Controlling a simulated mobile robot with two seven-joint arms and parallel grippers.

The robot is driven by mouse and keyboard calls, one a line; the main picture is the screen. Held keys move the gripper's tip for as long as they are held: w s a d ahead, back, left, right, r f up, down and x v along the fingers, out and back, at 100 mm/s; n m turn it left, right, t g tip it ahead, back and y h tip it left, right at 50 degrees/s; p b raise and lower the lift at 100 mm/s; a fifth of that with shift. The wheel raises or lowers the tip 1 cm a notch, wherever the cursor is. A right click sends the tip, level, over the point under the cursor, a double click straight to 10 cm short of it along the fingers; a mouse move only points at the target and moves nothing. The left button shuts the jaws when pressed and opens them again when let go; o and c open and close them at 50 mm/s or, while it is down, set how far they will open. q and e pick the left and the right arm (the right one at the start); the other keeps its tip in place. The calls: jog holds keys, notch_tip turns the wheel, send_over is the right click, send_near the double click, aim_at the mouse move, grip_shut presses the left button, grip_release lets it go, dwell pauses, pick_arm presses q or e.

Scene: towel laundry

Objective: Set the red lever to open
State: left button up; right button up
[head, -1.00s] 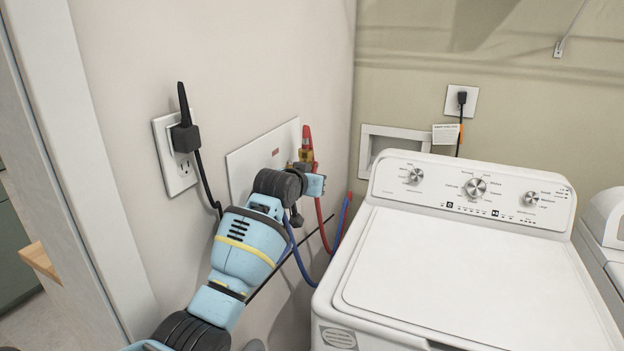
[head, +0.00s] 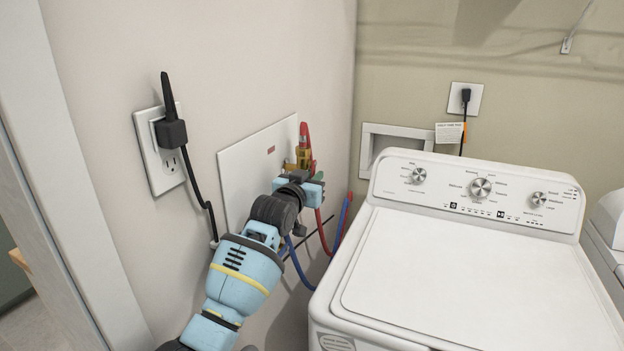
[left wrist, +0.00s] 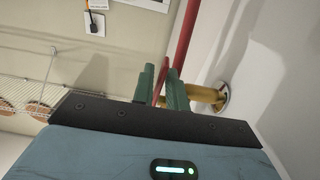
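The red lever (head: 304,135) stands roughly upright above the brass valve (head: 303,158) on the left wall. My left gripper (head: 312,176) is at the valve, just below the lever's upper part. In the left wrist view its two green fingers (left wrist: 161,88) are close together with a narrow gap. A thin red strip, apparently the lever, shows between them; whether they touch it is unclear. The brass fitting (left wrist: 205,95) lies just right of the fingers. My right gripper is not in view.
A red hose (head: 320,230) and a blue hose (head: 297,262) hang below the valve. A white washer (head: 450,270) stands to the right. A black plug (head: 171,132) sits in the outlet on the left wall.

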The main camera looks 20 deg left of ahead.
pick_arm(q)
jog(key=s, duration=0.7)
jog(key=shift+s+a+p, duration=0.15)
jog(key=shift+s+p, duration=0.25)
